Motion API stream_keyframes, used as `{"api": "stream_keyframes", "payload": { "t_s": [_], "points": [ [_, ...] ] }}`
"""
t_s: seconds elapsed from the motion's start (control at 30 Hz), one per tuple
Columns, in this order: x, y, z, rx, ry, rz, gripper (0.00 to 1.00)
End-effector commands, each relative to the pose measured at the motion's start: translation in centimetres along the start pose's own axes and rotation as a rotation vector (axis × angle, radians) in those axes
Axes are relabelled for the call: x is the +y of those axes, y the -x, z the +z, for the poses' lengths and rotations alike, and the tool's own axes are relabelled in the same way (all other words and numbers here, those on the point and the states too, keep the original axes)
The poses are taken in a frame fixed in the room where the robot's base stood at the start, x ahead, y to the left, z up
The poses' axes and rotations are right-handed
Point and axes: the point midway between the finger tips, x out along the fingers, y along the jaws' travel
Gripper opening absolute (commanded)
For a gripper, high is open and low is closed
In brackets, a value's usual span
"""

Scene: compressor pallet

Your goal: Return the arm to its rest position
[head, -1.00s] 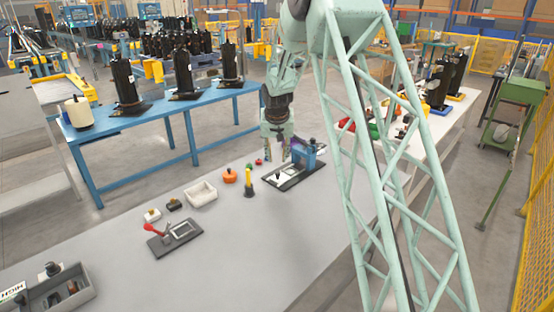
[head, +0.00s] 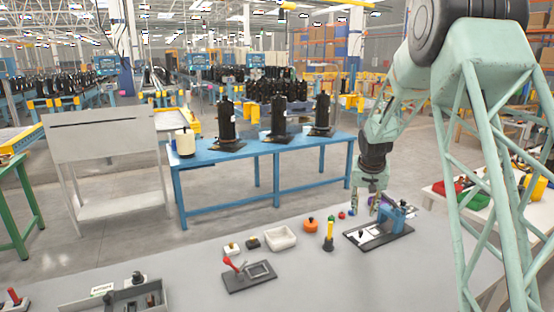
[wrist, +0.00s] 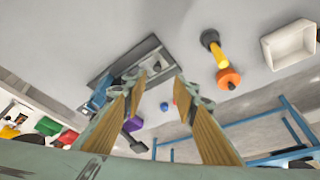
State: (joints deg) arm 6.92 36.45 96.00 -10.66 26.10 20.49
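My gripper (head: 368,210) hangs from my pale green arm above the far part of the grey bench, beside a dark plate with a blue clamp-like fixture (head: 393,217). In the wrist view the yellowish fingers of my gripper (wrist: 162,82) stand apart with nothing between them. The fixture's dark plate (wrist: 150,52) lies beyond the fingertips there. I cannot tell the exact height of the fingers above the bench.
On the bench (head: 200,290) stand a yellow-and-black tool (head: 329,236), an orange knob (head: 311,224), a white tray (head: 281,238), a red-handled clamp on a plate (head: 248,274) and a grey bin (head: 120,297). A blue table (head: 228,162) with black compressors stands behind.

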Motion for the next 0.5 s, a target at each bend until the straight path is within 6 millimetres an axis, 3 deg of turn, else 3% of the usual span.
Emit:
{"api": "stream_keyframes", "payload": {
  "t_s": [0.5],
  "points": [
    [0.1, 11.1, 4.0, -0.005, 0.038, -0.008, 0.27]
  ]
}}
